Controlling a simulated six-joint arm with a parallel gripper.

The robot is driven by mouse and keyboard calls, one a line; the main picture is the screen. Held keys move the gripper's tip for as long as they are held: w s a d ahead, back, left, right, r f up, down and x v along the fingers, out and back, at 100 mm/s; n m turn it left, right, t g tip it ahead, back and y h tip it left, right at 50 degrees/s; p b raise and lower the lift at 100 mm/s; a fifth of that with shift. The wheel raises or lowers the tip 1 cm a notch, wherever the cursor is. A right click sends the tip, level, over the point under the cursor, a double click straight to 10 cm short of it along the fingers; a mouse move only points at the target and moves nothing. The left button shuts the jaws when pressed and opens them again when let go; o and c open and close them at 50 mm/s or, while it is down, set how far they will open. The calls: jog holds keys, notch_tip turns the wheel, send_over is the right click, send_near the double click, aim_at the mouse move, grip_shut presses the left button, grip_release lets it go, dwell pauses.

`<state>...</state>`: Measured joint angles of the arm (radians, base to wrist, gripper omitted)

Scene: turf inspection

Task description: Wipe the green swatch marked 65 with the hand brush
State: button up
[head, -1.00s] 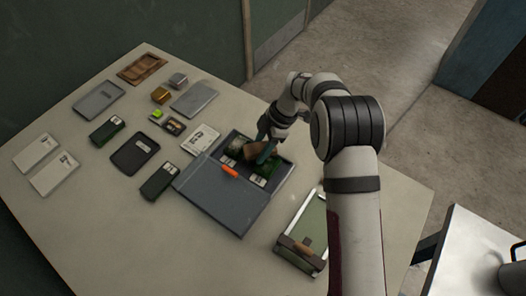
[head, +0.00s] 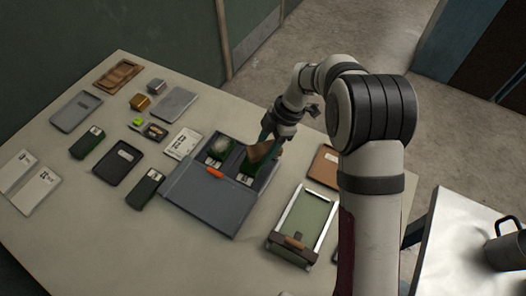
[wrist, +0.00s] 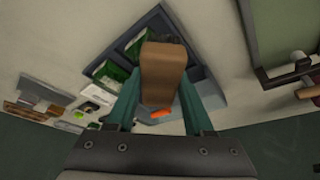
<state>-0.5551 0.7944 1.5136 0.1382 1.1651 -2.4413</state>
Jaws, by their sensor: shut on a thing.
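My gripper (head: 268,140) is shut on the hand brush (head: 258,151), a brown wooden block that also shows between the teal fingers in the wrist view (wrist: 163,72). It is over the right part of an open grey case (head: 212,197). Inside the case are two dark green swatches with white labels. The left swatch (head: 212,157) has a pale round patch on it. The right swatch (head: 246,173) lies under the brush and is partly hidden. I cannot read the labels, so I cannot tell which is 65. Whether the brush touches the swatch is unclear.
An orange piece (head: 215,173) sits at the case's edge. A framed green board (head: 305,225) stands right of the case, with a brown panel (head: 325,165) behind it. Dark cases, white cards (head: 183,143) and small blocks lie left. The table's front left is clear.

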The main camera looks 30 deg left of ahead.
jog(key=shift+r, duration=2.2)
jog(key=shift+w+d+r, duration=0.15)
jog(key=w+d+r+m+t+h, duration=0.1)
jog(key=d+r+m+t, duration=0.1)
jog(key=d+r+m, duration=0.5)
jog(key=w+d+r+m+t+h, duration=0.1)
jog(key=w+d+r+m+t, duration=0.1)
jog(key=d+r+m, duration=0.5)
jog(key=w+d+r+m+t+h, duration=0.1)
jog(key=d+r+m+t, duration=0.3)
jog(key=d+m, duration=0.9)
jog(key=d+r, duration=0.3)
jog(key=shift+w, duration=0.35)
